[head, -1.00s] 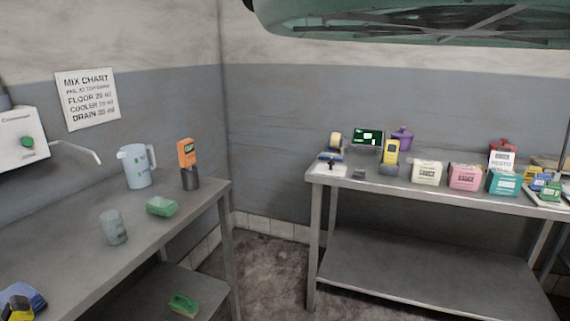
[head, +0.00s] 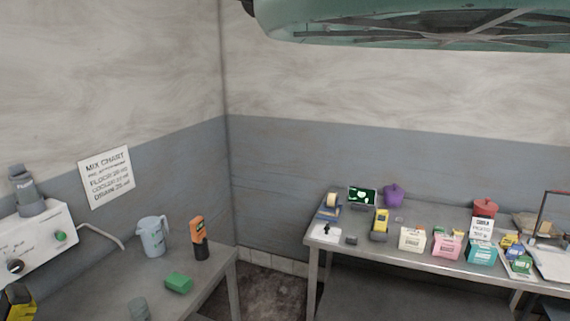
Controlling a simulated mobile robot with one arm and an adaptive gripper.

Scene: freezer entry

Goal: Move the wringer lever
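No wringer lever can be made out in the head view. My gripper cannot be made out either. A yellow and black shape (head: 16,303) is cut off at the lower left edge, and I cannot tell what it is.
A steel table (head: 330,253) at the right carries several boxes, a purple container (head: 393,196) and a red-lidded jar (head: 484,208).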

